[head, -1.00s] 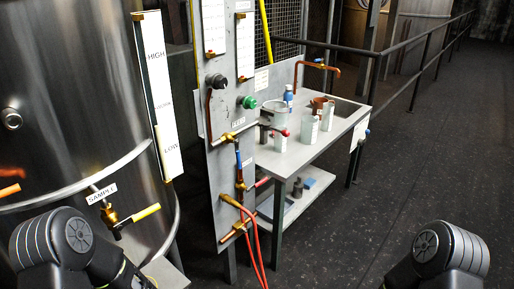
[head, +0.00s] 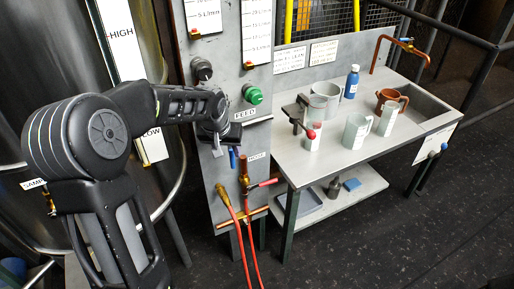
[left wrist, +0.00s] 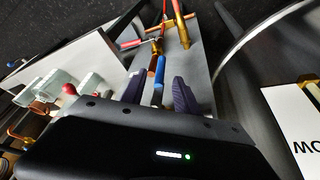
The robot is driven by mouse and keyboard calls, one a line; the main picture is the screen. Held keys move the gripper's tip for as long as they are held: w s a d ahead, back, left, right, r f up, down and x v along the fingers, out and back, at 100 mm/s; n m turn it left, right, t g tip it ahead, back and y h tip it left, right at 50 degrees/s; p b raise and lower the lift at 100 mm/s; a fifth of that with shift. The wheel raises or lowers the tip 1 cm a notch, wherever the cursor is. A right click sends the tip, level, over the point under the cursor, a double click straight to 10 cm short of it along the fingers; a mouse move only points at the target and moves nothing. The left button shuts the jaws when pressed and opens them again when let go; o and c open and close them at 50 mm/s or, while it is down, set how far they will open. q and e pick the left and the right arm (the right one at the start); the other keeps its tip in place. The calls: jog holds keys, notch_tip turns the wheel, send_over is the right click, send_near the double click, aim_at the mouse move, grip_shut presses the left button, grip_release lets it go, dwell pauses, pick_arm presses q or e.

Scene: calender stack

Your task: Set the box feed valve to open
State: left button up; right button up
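The blue handle (head: 232,158) of a valve hangs down on the grey panel below the FEED label (head: 246,115). My left gripper (head: 215,148) is at the panel beside this handle, and the valve body is largely hidden behind my arm. In the left wrist view my left gripper (left wrist: 159,92) has its two dark fingers apart. The blue handle (left wrist: 160,69) shows between them in the picture, with gaps on both sides; I cannot tell its depth relative to the fingertips. My right gripper is not in view.
A red-handled valve (head: 264,183) and red hoses (head: 240,235) are just below and right. A green knob (head: 253,95) and black knob (head: 202,69) sit above. The bench (head: 290,165) with jugs stands at right; the steel tank (head: 60,50) is at left.

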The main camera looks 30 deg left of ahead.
aim_at(232, 155)
pick_arm(q)
jog(key=shift+w+a+r, duration=0.15)
jog(key=shift+w+r, duration=0.05)
jog(key=shift+r, duration=0.2)
jog(key=shift+s, duration=0.1)
jog(key=shift+p+x, duration=0.7)
jog(key=shift+x, duration=3.25)
grip_shut()
